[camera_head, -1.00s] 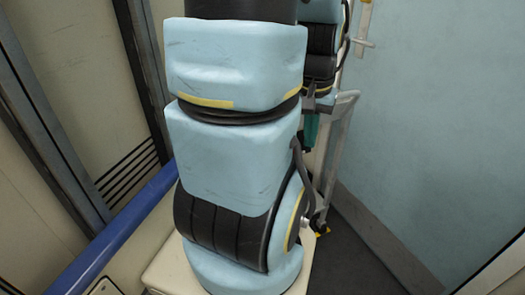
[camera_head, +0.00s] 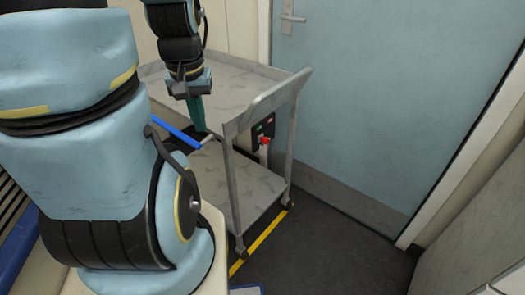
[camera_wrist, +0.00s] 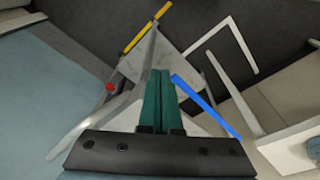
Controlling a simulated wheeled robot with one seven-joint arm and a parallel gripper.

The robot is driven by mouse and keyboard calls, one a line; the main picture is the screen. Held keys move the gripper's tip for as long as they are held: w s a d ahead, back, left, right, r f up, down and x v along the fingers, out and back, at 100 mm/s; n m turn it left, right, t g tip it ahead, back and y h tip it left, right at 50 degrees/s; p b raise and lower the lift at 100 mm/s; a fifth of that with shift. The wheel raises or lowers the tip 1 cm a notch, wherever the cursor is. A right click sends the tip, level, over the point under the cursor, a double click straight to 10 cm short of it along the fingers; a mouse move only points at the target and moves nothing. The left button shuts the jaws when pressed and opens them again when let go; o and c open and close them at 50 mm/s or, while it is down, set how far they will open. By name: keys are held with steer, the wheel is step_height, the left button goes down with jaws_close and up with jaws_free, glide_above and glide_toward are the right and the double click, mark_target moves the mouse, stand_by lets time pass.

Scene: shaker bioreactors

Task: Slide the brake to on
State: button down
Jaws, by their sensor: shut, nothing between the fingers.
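My gripper (camera_head: 198,128) has teal fingers, pointing down in front of the grey cart (camera_head: 228,180), near its push handle. In the wrist view the two fingers of my gripper (camera_wrist: 160,75) lie side by side with nothing between them. A blue bar (camera_head: 176,131) runs past the fingertips at an angle; it also shows in the wrist view (camera_wrist: 205,104), right of the fingers. A dark control panel (camera_head: 262,131) on the cart bears a red knob (camera_head: 265,141) and a small green light. I cannot tell which part is the brake.
The cart has a grey upper shelf (camera_head: 235,88), a lower shelf (camera_head: 245,190) and a raised handle (camera_head: 268,103). A blue door (camera_head: 385,100) stands behind it. A yellow line (camera_head: 262,238) marks the floor. Dark floor (camera_head: 330,230) is free right of the cart.

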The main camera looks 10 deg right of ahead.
steer(key=s+d+f+m+g+y+b, duration=0.15)
steer(key=f+m+y+b, duration=0.35)
steer(key=f+m+b, duration=0.55)
steer(key=s+f+m+t+y+b, duration=0.15)
steer(key=f+m+y+b, duration=0.25)
steer(key=f+m+b, duration=0.7)
steer(key=w+d+f+m+t+b, duration=0.1)
steer(key=w+d+m+t+b, duration=0.1)
steer(key=d+m+t+b, duration=0.5)
steer(key=w+d+f+m+t+b, duration=0.1)
steer(key=w+d+m+t+b, duration=0.2)
steer(key=d+m+t+b, duration=0.4)
steer(key=d+m+b, duration=0.1)
steer(key=d+m, duration=0.2)
steer(key=m, duration=0.5)
steer(key=shift+d+f+t+y, duration=0.3)
steer(key=shift+d, duration=0.1)
steer(key=shift+w+m, duration=0.1)
steer(key=shift+m, duration=0.15)
